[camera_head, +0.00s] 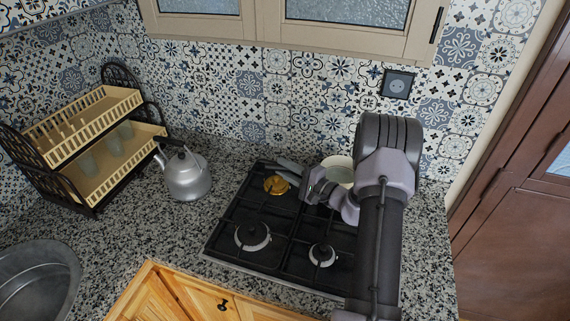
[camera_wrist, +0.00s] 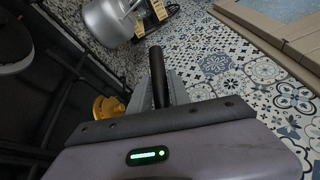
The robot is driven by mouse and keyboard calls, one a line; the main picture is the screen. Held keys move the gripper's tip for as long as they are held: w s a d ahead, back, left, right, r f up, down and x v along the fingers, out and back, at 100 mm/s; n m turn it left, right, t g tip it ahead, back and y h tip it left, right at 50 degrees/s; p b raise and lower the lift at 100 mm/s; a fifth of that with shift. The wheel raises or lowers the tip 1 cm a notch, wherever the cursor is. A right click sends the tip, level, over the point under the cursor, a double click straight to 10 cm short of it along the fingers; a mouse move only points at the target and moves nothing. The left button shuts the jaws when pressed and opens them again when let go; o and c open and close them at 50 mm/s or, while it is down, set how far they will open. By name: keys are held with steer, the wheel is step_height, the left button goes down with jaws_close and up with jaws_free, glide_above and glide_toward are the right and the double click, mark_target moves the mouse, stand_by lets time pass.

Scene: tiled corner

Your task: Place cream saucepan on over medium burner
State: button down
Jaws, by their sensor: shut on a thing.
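The cream saucepan (camera_head: 338,165) is at the back right of the black hob (camera_head: 283,232), partly hidden by my arm. I cannot tell whether it rests on the grate or hangs just above it. My gripper (camera_head: 290,171) points left across the back of the hob. In the wrist view, my gripper's fingers (camera_wrist: 161,90) are shut around the saucepan's dark handle (camera_wrist: 157,68), whose end sticks out past them; the pan body is out of that view. Uncovered burners show at back left, brass-coloured (camera_head: 276,185), front left (camera_head: 252,236) and front right (camera_head: 322,254).
A grey kettle (camera_head: 187,178) stands on the granite counter left of the hob. A dish rack (camera_head: 92,140) with glasses is farther left, and a round sink (camera_head: 35,287) at lower left. The tiled wall (camera_head: 290,105) is close behind the hob.

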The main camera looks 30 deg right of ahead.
steer(key=shift+f, duration=0.3)
steer(key=shift+f+b, duration=0.6)
steer(key=shift+b, duration=0.15)
steer(key=c, duration=1.1)
jaws_free()
